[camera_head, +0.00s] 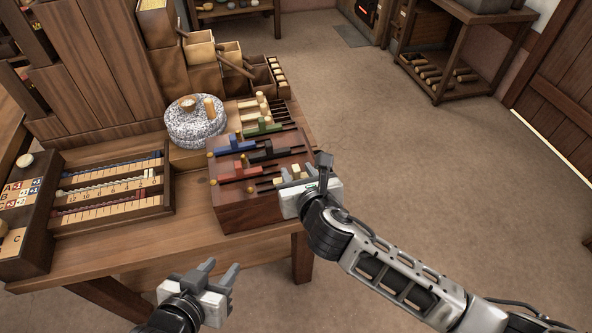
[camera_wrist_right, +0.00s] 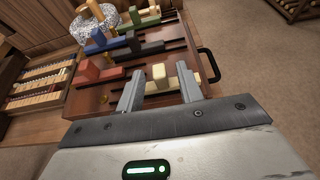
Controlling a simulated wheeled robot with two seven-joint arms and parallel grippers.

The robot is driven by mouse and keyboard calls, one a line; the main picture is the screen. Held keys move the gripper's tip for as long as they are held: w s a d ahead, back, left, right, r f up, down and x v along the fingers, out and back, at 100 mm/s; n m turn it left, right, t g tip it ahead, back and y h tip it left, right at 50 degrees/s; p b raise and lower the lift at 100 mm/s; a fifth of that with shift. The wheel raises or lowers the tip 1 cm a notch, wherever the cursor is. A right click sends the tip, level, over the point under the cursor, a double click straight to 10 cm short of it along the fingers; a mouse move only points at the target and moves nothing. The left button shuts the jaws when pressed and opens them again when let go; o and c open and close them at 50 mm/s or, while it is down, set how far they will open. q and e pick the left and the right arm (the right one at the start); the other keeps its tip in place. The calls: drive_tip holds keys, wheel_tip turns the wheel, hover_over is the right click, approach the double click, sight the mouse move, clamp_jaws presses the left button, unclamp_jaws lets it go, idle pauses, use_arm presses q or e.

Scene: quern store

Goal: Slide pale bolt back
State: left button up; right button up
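The pale bolt (camera_wrist_right: 159,75) lies on the near right part of the dark wooden box (camera_head: 245,207), its upright block standing on a pale bar. In the right wrist view the block shows between the two fingers of my right gripper (camera_wrist_right: 158,88), with space on both sides. That gripper is open over the box's near edge; whether a finger touches the bolt's bar cannot be told. In the head view my right gripper (camera_head: 304,176) partly hides the pale bolt (camera_head: 295,173). My left gripper (camera_head: 220,270) is open and empty, in front of the table.
Red (camera_head: 240,172), blue (camera_head: 235,144), black (camera_head: 268,151) and green (camera_head: 262,128) bolts sit on the same box. A black handle (camera_wrist_right: 209,65) stands out from its side. A speckled quern (camera_head: 195,125) stands behind; a bead frame (camera_head: 110,200) lies left. Floor to the right is free.

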sight(275, 182)
drive_tip(key=shift+x, duration=0.9)
drive_tip(key=shift+w+a, duration=0.1)
drive_tip(key=shift+w, duration=0.05)
use_arm(q)
drive_tip(key=shift+d+r, duration=0.1)
use_arm(e)
clamp_jaws()
drive_tip(key=a, duration=0.2)
drive_tip(key=s+a, duration=0.1)
drive_tip(key=a, duration=0.1)
drive_tip(key=shift+p, duration=0.3)
use_arm(q)
drive_tip(key=shift+s+f, duration=0.2)
use_arm(e)
drive_tip(key=shift+s+a+f, duration=0.1)
drive_tip(key=shift+s+a, duration=0.05)
